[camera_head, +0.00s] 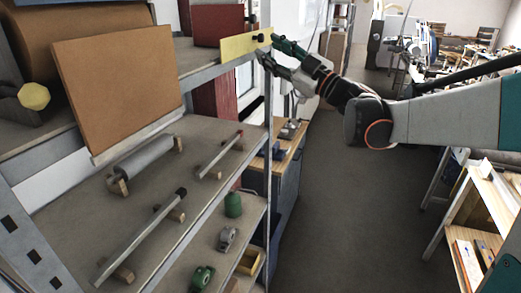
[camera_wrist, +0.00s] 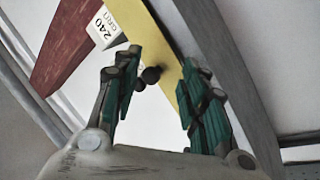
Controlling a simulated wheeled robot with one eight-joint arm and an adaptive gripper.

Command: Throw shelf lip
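The shelf lip is a yellow plate (camera_head: 235,47) standing at the front edge of the top shelf, with a small black knob (camera_head: 258,38) on its face. In the wrist view the yellow plate (camera_wrist: 140,22) runs diagonally behind my fingers. My gripper (camera_head: 269,48) is at the right end of the plate, with its fingers spread. In the wrist view my gripper (camera_wrist: 160,82) has the black knob (camera_wrist: 151,75) between its two green-padded fingers, with gaps visible, nearer the left finger. Whether a finger touches the plate is unclear.
A dark red box (camera_head: 217,25) stands behind the plate; its 240 grit label (camera_wrist: 105,28) shows in the wrist view. Lower shelves hold a roller (camera_head: 146,160) and rods. The floor (camera_head: 345,210) to the right is clear.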

